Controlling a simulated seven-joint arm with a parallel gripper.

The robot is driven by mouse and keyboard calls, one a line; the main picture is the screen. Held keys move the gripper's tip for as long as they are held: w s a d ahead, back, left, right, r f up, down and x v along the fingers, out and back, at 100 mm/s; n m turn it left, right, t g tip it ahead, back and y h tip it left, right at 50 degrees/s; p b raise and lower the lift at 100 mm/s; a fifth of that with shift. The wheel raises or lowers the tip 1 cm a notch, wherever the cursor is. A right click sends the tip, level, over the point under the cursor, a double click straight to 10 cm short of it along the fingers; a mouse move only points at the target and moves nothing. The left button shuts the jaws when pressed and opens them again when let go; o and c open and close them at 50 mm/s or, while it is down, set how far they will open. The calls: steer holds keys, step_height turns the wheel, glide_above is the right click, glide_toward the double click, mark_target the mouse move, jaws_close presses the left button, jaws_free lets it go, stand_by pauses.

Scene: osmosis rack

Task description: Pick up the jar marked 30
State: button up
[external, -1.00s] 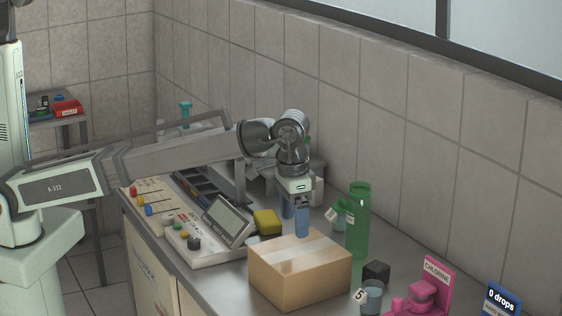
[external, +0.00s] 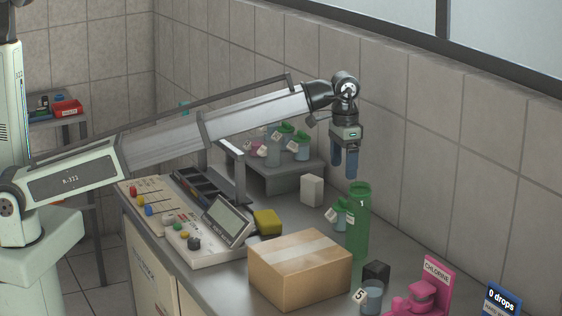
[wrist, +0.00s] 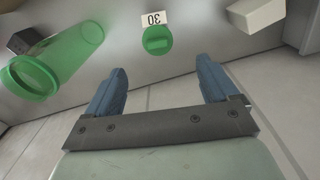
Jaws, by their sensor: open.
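The jar marked 30 shows in the wrist view as a round green lid (wrist: 157,41) with a white tag reading 30, upside down, beside it. In the external view a small jar with a tag (external: 341,218) stands just left of the tall green cylinder and is partly hidden by it; its tag is too small to read there. My gripper (external: 345,174) is open and empty, pointing down, high above that part of the bench. In the wrist view the jar lies ahead of and between the two blue fingers (wrist: 161,72), apart from them.
The tall green cylinder (external: 357,225) stands close to the jar; it also shows in the wrist view (wrist: 58,58). A white block (external: 312,190), a cardboard box (external: 299,271) and a dark cube (external: 376,272) are nearby. Several jars stand on the grey rack (external: 285,180) at the back.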

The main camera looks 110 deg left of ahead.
mark_target(344, 199)
step_height(344, 199, down, 8)
steer(key=shift+d+r, duration=0.1)
steer(key=shift+r, duration=0.15)
steer(key=shift+w+f, duration=0.15)
steer(key=shift+f, duration=1.3)
steer(key=shift+w+f, duration=0.1)
steer(key=shift+f, duration=1.35)
steer(key=shift+c, duration=0.2)
steer(key=c, duration=1.1)
steer(key=shift+r, duration=0.1)
